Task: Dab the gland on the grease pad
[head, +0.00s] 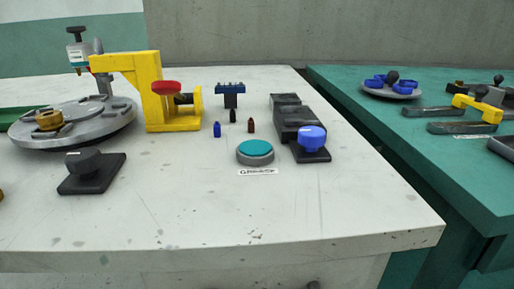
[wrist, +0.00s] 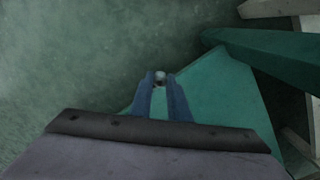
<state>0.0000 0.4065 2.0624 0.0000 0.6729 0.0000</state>
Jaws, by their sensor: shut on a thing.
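The grease pad (head: 255,148) is a teal-topped round disc in a grey rim, near the middle of the white bench, with a small label in front of it. My gripper (wrist: 161,82) shows only in the wrist view. Its two blue fingers are shut on a small pale grey piece, which I take to be the gland (wrist: 160,76). Only the piece's end shows between the fingertips. My gripper does not show in the head view, so its place relative to the pad cannot be told.
A yellow clamp frame (head: 128,68) and a grey turntable (head: 100,130) stand at left on the white bench (head: 250,220). A black-based blue knob (head: 312,138) is right of the pad. Several small bottles stand behind it. A green bench (head: 400,135) is at right.

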